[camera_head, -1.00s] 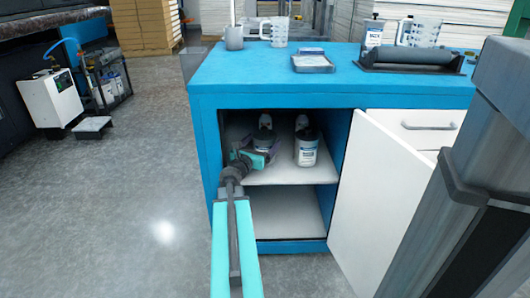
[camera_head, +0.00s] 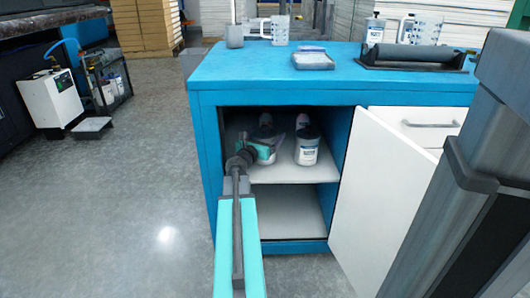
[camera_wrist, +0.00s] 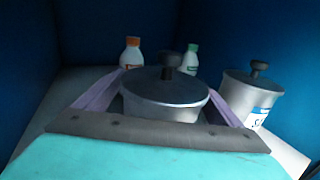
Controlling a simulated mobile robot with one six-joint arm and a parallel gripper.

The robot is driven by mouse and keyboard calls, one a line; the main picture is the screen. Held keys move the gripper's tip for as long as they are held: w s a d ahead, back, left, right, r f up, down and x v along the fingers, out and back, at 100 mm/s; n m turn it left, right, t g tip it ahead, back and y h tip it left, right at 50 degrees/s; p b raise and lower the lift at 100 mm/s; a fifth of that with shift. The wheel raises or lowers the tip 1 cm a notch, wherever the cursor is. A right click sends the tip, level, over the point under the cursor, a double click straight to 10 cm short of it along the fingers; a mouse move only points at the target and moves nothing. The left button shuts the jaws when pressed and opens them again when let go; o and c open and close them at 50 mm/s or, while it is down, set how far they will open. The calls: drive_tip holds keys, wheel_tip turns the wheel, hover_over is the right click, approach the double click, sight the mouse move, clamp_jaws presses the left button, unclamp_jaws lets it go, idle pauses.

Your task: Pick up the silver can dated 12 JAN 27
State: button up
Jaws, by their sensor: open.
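Two silver cans with dark knobbed lids stand on the upper shelf inside the open cabinet. The left can (camera_wrist: 165,105) stands between the two purple fingers of my open gripper (camera_wrist: 160,98), apart or touching, I cannot tell. In the head view my gripper (camera_head: 258,150) reaches into the cabinet and partly hides this can. The right can (camera_head: 307,150) stands beside it, outside the fingers, and also shows in the wrist view (camera_wrist: 245,97). Its white and blue label is partly in view there. I cannot read a date on either can.
Two white bottles stand behind the cans, one with an orange cap (camera_wrist: 132,52) and one with a green cap (camera_wrist: 191,59). The white cabinet door (camera_head: 380,205) is open to the right. The lower shelf (camera_head: 290,212) is empty where visible. Blue cabinet walls stand close on both sides.

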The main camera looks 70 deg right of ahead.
drive_tip(key=shift+d, duration=0.45)
drive_tip(key=shift+c, duration=0.4)
drive_tip(key=c, duration=2.1)
drive_tip(key=shift+o, duration=0.2)
drive_tip(key=shift+r, duration=0.25)
